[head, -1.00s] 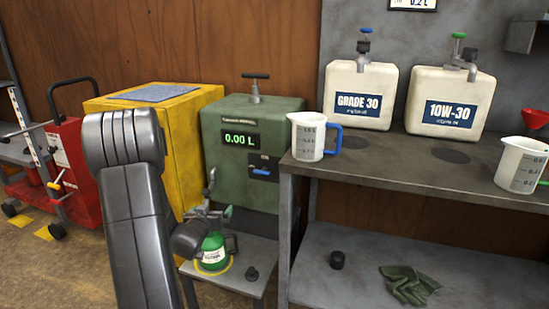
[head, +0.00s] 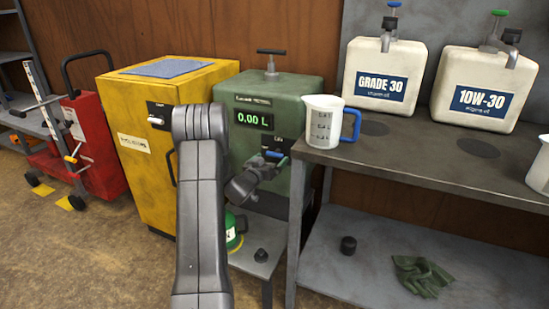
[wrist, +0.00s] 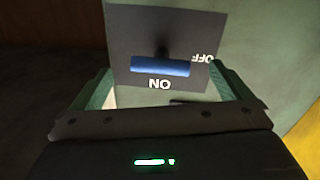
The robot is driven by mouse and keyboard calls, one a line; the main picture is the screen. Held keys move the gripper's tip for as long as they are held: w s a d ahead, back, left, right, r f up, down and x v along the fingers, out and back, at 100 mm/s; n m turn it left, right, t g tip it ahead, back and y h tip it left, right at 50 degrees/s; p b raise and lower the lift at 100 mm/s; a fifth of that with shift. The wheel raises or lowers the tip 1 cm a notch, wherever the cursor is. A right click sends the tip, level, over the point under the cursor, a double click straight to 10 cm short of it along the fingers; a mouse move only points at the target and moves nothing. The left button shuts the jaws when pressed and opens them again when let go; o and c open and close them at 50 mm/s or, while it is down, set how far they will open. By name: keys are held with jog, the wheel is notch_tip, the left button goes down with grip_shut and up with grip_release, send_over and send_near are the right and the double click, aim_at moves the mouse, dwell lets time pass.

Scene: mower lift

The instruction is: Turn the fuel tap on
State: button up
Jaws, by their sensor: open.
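The fuel tap (wrist: 160,66) is a blue bar lying level across a dark plate (wrist: 125,40) in the wrist view. The plate is upside down there, with ON below the bar and OFF to its right. In the head view the plate is on the front of the green fuel dispenser (head: 305,100), and the blue tap (head: 275,154) shows just above my gripper (head: 264,170). In the wrist view the fingers of my gripper (wrist: 160,78) are open, one on each side of the tap, with nothing between them clearly gripped. Contact cannot be told.
The dispenser display (head: 254,119) reads 0.00 L. A green container (head: 234,228) stands below, partly hidden by my arm. A yellow cabinet (head: 145,185) is left. A measuring jug (head: 322,122) stands on the bench (head: 400,160) close to the right of the dispenser.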

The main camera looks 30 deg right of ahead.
aim_at(274, 153)
jog(key=shift+x, duration=1.75)
jog(key=c, duration=1)
jog(key=shift+o, duration=0.2)
